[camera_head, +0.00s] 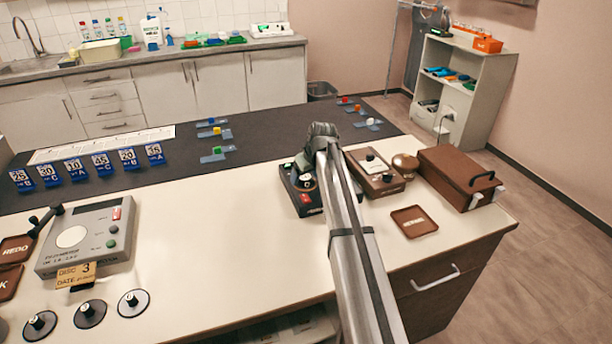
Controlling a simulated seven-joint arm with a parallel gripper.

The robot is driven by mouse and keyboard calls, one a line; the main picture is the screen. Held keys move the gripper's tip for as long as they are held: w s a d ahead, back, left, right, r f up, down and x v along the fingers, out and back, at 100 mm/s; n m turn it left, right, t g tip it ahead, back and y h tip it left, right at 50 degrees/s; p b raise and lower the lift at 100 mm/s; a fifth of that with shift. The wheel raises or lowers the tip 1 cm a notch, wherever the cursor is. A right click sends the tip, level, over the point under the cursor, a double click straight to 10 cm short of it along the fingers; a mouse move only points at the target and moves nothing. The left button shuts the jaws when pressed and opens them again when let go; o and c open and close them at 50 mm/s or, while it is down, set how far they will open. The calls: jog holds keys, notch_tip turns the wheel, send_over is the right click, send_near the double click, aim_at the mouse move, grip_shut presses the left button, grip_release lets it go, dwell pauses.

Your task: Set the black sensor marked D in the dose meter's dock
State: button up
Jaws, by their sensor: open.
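My gripper (308,181) points down over a dark boxy device (300,198) near the table's middle; its fingers are small and partly hidden by my arm. A dark round part shows at the fingers, but I cannot tell whether it is a sensor or part of the device. Right of my arm is a brown device (377,176) with a pale top plate and a dark knob. I cannot tell which device is the dose meter, and its dock is not clear. No letter D is readable, so I cannot pick out the black sensor.
A brown handled box (456,178), a round brown object (405,163) and a small brown tray (414,222) are at right. A grey meter (92,235) and black knobbed discs (133,302) are at left. Numbered cards (100,163) line the dark mat. The table's front middle is clear.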

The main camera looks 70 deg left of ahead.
jog(key=v, duration=1.2)
